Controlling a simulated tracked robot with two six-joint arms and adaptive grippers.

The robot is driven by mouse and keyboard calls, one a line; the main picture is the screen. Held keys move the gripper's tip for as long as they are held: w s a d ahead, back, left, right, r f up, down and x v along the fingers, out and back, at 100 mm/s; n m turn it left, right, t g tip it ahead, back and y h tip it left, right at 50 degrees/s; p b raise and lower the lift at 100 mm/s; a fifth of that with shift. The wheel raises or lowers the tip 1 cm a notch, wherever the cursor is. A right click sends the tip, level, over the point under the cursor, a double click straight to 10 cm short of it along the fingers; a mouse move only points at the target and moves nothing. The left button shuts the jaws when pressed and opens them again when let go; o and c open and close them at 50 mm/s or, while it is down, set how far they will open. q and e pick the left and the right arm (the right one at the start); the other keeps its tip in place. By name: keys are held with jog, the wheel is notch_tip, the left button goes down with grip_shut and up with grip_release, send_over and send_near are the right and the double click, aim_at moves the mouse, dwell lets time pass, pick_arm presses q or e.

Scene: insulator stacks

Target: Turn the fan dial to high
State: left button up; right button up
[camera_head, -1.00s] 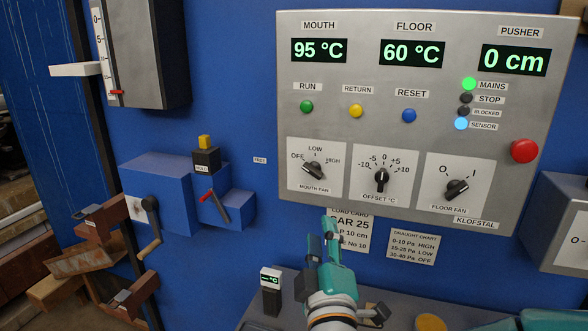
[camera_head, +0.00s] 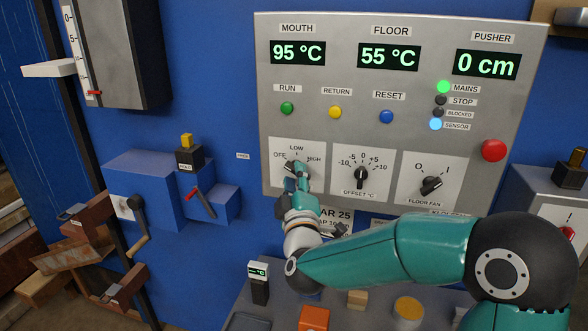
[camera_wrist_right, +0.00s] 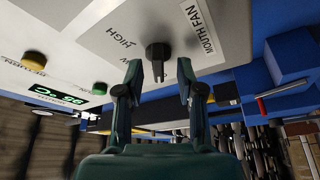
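The mouth fan dial (camera_head: 296,166) is a black knob on a white plate (camera_head: 277,170) marked OFF, LOW and HIGH, at the lower left of the grey panel. My right gripper (camera_head: 296,180) is at it and partly covers it in the head view. In the right wrist view the knob (camera_wrist_right: 158,53) shows between and just beyond the two spread fingertips of the gripper (camera_wrist_right: 159,72), with gaps on both sides. The gripper looks open and empty. Which mark the knob points to is hard to tell. My left gripper is not in view.
The offset dial (camera_head: 360,177) and floor fan dial (camera_head: 431,187) sit to the right on the panel. A red button (camera_head: 494,150) is at the panel's right. A blue box with a crank (camera_head: 138,215) stands left. An orange block (camera_head: 314,318) lies on the shelf below.

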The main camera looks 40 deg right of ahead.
jog(key=shift+x, duration=0.8)
jog(key=shift+c, duration=0.3)
jog(key=shift+s+r, duration=0.1)
jog(key=shift+s, duration=0.1)
grip_shut()
jog(key=shift+a, duration=0.1)
